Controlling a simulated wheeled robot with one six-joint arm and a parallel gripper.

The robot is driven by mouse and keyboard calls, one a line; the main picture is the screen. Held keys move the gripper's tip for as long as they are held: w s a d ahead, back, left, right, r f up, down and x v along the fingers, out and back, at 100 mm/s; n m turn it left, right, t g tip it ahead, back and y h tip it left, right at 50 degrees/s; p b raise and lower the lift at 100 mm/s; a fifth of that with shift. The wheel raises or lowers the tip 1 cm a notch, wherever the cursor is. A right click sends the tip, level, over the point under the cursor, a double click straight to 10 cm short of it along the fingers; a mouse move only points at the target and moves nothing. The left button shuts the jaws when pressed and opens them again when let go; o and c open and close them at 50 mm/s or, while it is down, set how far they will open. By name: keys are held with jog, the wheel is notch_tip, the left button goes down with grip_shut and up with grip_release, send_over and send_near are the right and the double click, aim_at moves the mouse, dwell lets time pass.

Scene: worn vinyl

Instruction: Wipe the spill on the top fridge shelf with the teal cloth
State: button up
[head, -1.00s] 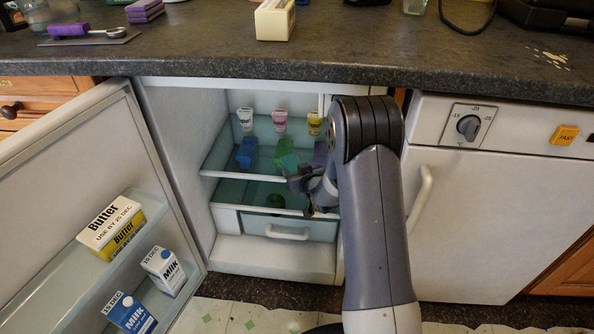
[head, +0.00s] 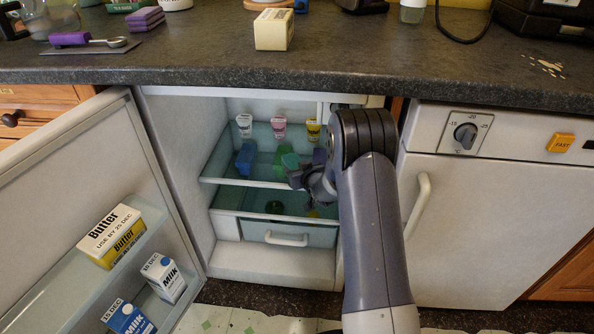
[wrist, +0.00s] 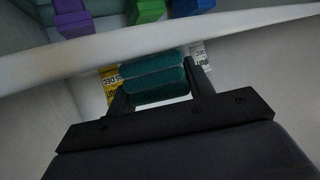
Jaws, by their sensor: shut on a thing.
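My gripper (head: 297,178) is inside the open fridge (head: 275,275), at the front edge of the upper visible shelf (head: 225,181). In the wrist view my gripper (wrist: 158,88) is shut on the folded teal cloth (wrist: 155,80), held between its two fingers. In the head view the cloth is hard to tell from the green block (head: 287,152) behind it. I cannot make out a spill on the upper shelf. A dark green round patch (head: 274,207) shows lower, above the drawer. My arm hides the fridge's right side.
A blue block (head: 246,158) and a purple block (head: 319,157) flank the green one. White (head: 244,124), pink (head: 279,127) and yellow (head: 313,129) tubs stand at the back. The fridge door (head: 70,190) hangs open at left. The counter (head: 200,60) overhangs above.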

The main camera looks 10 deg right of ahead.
aim_at(299, 158)
jog(key=shift+w+d+p, duration=0.2)
jog(key=shift+w+p, duration=0.05)
jog(key=shift+w, duration=0.45)
jog(key=shift+w+d+p, duration=0.25)
jog(key=shift+w+p, duration=0.05)
jog(key=shift+w, duration=0.4)
jog(key=shift+w+d+p, duration=0.2)
jog(key=shift+w+p, duration=0.05)
jog(key=shift+w, duration=0.45)
jog(key=shift+w, duration=0.1)
jog(key=shift+w+d+r+p, duration=0.1)
jog(key=shift+w+d+p, duration=0.15)
jog(key=shift+w, duration=0.2)
jog(key=shift+w+d+p, duration=0.1)
jog(key=shift+w+p, duration=0.2)
jog(key=shift+w, duration=0.15)
jog(key=shift+w+r, duration=0.1)
jog(key=shift+r, duration=0.05)
